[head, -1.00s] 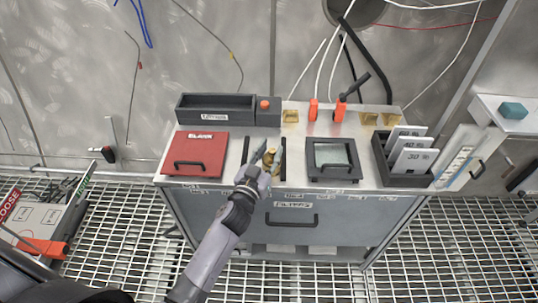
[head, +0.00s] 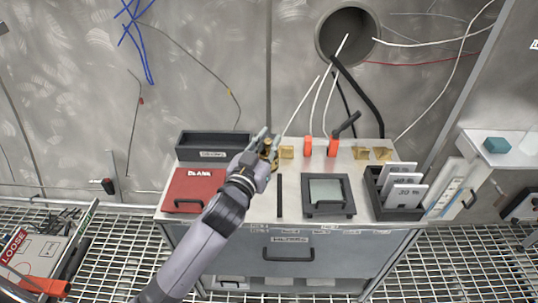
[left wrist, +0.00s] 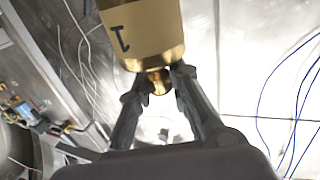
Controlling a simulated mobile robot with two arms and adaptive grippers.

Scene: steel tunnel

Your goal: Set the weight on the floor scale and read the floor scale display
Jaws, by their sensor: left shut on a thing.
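My left gripper (head: 262,143) is shut on a brass weight (head: 271,150), above the back part of the bench top. In the left wrist view the weight (left wrist: 145,30) is a large brass cylinder with a dark mark like a 1. The fingers (left wrist: 158,88) close on its narrow knob end. In the head view the arm and fingers hide part of the weight. I cannot make out a floor scale or its display in either view. My right gripper is not in view.
The steel bench (head: 265,208) carries a red BLANK lid (head: 200,185), a grey tray (head: 205,152), a dark-framed box (head: 327,196) and a card rack (head: 390,205). Grating floor (head: 115,255) is open at left; a LOOSE-labelled case (head: 25,250) lies there.

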